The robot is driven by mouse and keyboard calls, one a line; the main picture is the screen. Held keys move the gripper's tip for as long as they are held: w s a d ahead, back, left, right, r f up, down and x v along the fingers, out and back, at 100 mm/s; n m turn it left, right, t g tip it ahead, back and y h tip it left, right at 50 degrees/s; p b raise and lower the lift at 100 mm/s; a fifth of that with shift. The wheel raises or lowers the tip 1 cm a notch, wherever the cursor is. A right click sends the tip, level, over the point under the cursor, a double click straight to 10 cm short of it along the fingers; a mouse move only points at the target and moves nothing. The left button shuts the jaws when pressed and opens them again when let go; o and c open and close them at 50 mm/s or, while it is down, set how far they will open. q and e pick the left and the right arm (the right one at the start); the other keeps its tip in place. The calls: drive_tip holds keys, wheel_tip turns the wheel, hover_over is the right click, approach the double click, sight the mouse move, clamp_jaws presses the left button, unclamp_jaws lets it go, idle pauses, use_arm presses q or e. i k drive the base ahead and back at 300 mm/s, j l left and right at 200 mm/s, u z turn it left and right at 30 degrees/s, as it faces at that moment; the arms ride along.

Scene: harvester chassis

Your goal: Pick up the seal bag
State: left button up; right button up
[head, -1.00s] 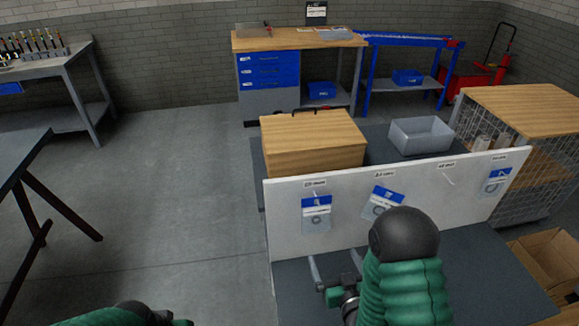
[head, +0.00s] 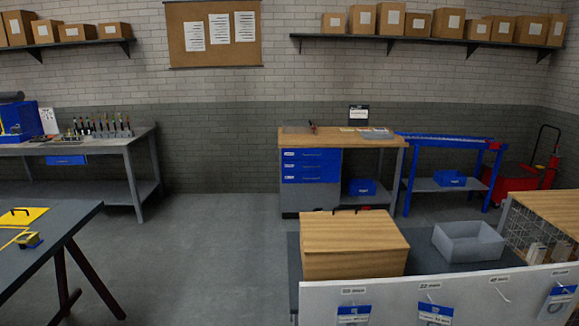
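Several small clear bags with blue and white header cards hang on a white board at the lower right, cut off by the bottom edge. One bag (head: 353,313) hangs at the left, a tilted one (head: 435,312) in the middle, and one (head: 561,303) at the far right. The white board (head: 400,297) carries a small label above each place, too small to read surely. A hook (head: 502,295) between the middle and right bags holds nothing. I cannot tell which bag is the seal bag. Neither of my grippers is in view.
A wooden-topped box (head: 353,245) and a grey open bin (head: 468,243) stand behind the board. A wire-sided cage (head: 530,232) with a wooden top is at the right. A dark table (head: 40,250) stands at the left. The floor between is clear.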

sight(556, 303)
drive_tip(key=l+z, duration=0.15)
drive_tip(key=l, duration=0.45)
drive_tip(key=l+z, duration=0.15)
drive_tip(key=l, duration=0.45)
drive_tip(key=i+l, duration=0.15)
drive_tip(key=l, duration=0.15)
drive_tip(key=i+l+z, duration=0.15)
drive_tip(key=l, duration=0.15)
